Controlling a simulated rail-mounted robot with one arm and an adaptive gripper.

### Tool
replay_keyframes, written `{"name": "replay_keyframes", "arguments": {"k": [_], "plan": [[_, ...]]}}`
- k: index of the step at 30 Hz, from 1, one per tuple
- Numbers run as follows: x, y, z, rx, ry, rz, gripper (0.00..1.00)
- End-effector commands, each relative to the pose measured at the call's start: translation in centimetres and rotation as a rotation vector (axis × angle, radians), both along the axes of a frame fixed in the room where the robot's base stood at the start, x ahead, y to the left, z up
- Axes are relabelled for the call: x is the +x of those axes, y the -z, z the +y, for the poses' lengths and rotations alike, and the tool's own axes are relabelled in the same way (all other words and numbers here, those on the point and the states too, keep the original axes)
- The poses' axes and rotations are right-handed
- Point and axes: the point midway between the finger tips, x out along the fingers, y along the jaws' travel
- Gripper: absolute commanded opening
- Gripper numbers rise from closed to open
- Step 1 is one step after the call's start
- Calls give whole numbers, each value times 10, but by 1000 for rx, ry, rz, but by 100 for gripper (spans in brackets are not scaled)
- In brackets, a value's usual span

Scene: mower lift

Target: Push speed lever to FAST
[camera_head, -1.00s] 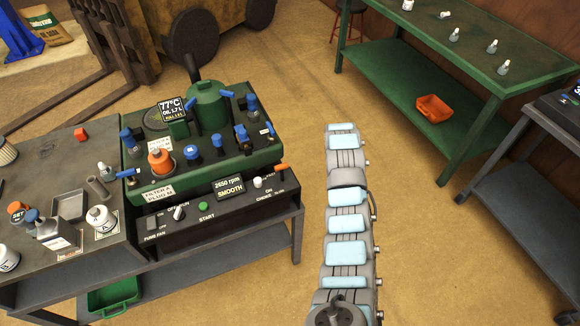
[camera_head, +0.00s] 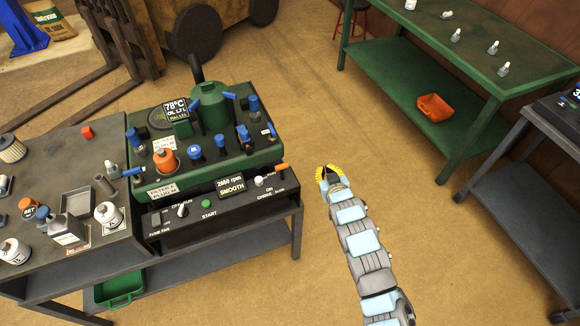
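The orange-tipped lever (camera_head: 281,167) sticks out at the right end of the black control panel (camera_head: 225,203), beside the small SLOW lettering. I take it to be the speed lever. The FAST marking is too small to read.
A green engine block (camera_head: 150,190) with blue-handled parts stands behind the panel. The panel also has a white knob (camera_head: 259,181), a switch (camera_head: 183,210) and a green START button (camera_head: 206,203). A green bench (camera_head: 480,60) stands at the right. Open floor lies between.

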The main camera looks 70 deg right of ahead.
Motion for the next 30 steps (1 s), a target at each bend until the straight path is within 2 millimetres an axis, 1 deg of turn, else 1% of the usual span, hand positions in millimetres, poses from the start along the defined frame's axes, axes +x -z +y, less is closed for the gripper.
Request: {"name": "replay_keyframes", "arguments": {"k": [1,6,9,12,13,16,20,26,30], "plan": [[4,-2,17,-3,-25,-19,0],[20,-10,71,-9,-105,-108,0],[28,-15,97,-9,-142,-153,0],[33,-19,118,-5,-169,-188,0],[34,-20,122,-3,-175,-196,0],[37,-22,130,-2,-186,-212,0],[41,-22,129,-2,-191,-219,0],[55,-16,116,-2,-190,-219,0],[68,-12,103,-2,-189,-219,0]]}}
